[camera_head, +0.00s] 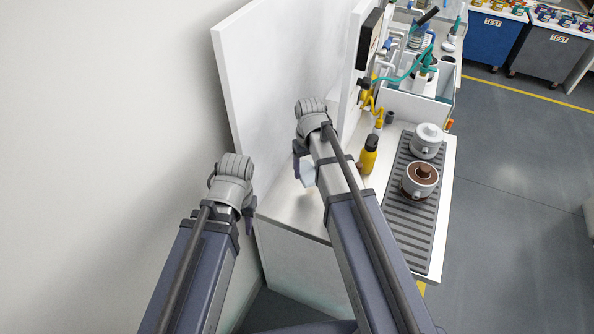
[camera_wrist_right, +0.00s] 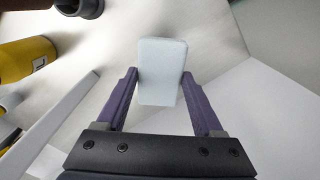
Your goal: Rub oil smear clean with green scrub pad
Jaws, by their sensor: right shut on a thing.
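My right gripper (camera_head: 304,160) is shut on a pale bluish-white block-shaped pad (camera_wrist_right: 162,65). In the right wrist view the pad stands between the two purple fingers (camera_wrist_right: 160,88). In the head view the pad (camera_head: 308,173) shows only partly, beside my right arm and above the white worktop. No green face of the pad shows. I cannot make out an oil smear in either view; my right arm covers part of the worktop. My left gripper (camera_head: 248,218) is near the worktop's left edge, with its fingers mostly hidden behind the wrist.
A yellow bottle with a black cap (camera_head: 369,155) stands close right of my right gripper. Two round pots (camera_head: 428,141) (camera_head: 419,180) sit on a ribbed grey mat (camera_head: 409,221). A white panel (camera_head: 280,70) bounds the worktop (camera_head: 278,205) at the back left.

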